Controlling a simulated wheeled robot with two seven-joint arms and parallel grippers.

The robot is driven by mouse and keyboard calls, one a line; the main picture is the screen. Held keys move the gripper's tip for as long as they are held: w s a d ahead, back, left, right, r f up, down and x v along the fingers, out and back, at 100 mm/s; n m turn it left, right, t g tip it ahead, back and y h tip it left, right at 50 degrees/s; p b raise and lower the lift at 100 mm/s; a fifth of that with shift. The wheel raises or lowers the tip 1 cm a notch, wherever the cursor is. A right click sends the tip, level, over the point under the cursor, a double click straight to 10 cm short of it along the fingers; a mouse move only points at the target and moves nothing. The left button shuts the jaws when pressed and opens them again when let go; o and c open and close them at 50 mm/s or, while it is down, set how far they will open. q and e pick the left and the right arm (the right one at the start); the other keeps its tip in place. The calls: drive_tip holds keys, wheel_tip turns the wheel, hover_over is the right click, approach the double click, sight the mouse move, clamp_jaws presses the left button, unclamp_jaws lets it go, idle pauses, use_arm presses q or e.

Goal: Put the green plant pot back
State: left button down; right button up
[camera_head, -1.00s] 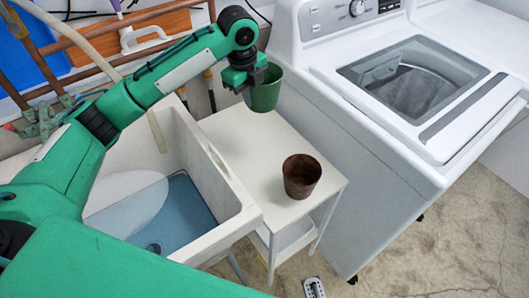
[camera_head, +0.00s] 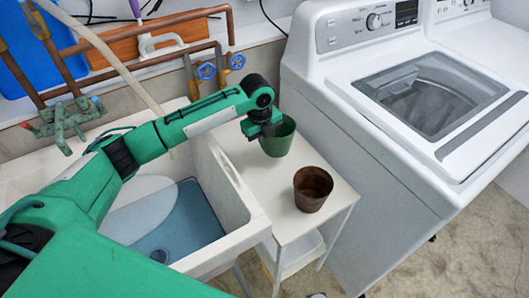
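The green plant pot (camera_head: 279,142) is upright at the back of a small white table (camera_head: 265,182). My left gripper (camera_head: 266,128) is at the pot's left rim and appears shut on it; the fingertips are mostly hidden by the gripper body. I cannot tell whether the pot's base touches the tabletop. A rusty brown pot (camera_head: 312,192) stands on the table, in front and to the right of the green pot, with a small gap between them. My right gripper is out of view.
A white sink (camera_head: 228,195) adjoins the table on the left. A white washing machine (camera_head: 340,130) stands close on the right. Copper pipes (camera_head: 150,28) and blue-handled valves (camera_head: 206,71) are on the wall behind. The front left of the tabletop is bare.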

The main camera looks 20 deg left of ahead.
use_arm(q)
wheel_tip(320, 180, down, 5)
drive_tip(key=shift+r, duration=0.15)
drive_tip(key=shift+f, duration=0.35)
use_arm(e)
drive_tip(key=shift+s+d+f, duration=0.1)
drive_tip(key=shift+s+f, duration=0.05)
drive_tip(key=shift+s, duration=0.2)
use_arm(q)
drive_tip(key=shift+f, duration=0.1)
drive_tip(key=c, duration=1.7)
unclamp_jaws()
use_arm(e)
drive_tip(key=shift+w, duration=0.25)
